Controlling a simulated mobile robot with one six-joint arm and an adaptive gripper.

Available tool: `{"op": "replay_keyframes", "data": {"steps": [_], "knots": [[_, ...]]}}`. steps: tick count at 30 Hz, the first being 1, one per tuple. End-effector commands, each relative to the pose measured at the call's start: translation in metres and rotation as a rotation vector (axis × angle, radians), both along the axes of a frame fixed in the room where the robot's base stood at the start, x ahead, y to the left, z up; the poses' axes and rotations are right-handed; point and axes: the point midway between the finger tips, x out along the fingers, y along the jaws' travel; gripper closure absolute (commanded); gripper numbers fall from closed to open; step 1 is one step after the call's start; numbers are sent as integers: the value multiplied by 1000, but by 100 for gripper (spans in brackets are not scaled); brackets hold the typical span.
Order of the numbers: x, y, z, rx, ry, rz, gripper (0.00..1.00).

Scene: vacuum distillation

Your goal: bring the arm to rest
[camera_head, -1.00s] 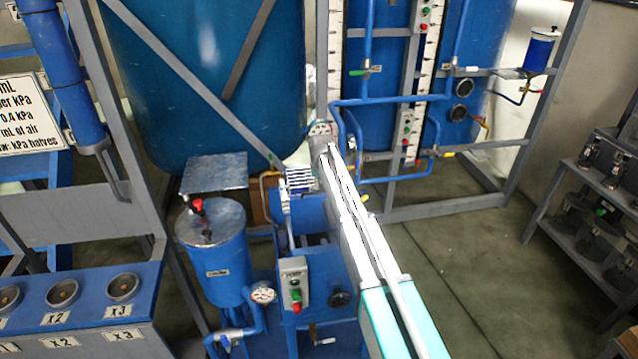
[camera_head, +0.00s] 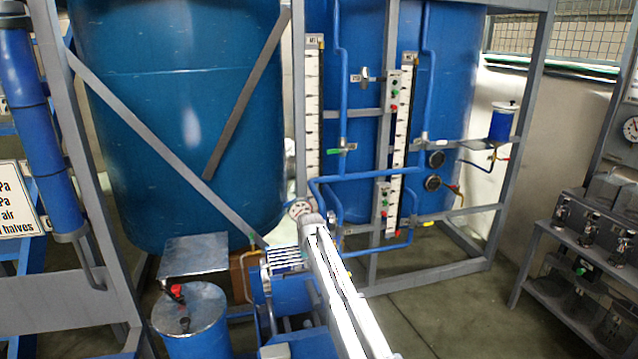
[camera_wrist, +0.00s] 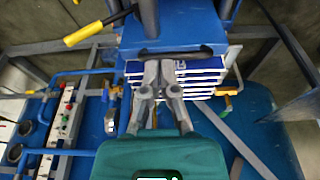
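My arm (camera_head: 335,290) reaches forward from the bottom of the head view, and its far end is beside the blue machine with a white slatted part (camera_head: 285,258). My gripper (camera_wrist: 159,75) shows in the wrist view as two grey fingers beyond a teal body. Its fingers lean in toward each other, with the tips close together in front of the blue and white striped part (camera_wrist: 200,76). I see nothing clearly held. Whether the tips meet is too small to tell. The head view does not show the fingers clearly.
A large blue tank (camera_head: 180,110) stands behind, with a grey frame (camera_head: 295,110), blue pipes and a pressure gauge (camera_head: 299,208) near the arm's end. A metal-lidded blue canister (camera_head: 190,310) is at left. A rack (camera_head: 590,240) stands right. Floor (camera_head: 430,300) is clear between.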

Motion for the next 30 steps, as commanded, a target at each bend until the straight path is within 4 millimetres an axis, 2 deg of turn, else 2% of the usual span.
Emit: {"op": "replay_keyframes", "data": {"steps": [1, 5, 9, 15, 24, 27, 30], "knots": [[-19, -15, 0, -2, 8, -11, 100], [-59, -50, -1, -9, 33, -40, 100], [-110, -91, -2, -15, 65, -78, 100], [-185, -141, -4, -23, 114, -131, 100], [-300, -200, -5, -30, 183, -209, 100], [-330, -213, -5, -30, 203, -230, 100], [-351, -221, -5, -31, 216, -245, 100]]}}
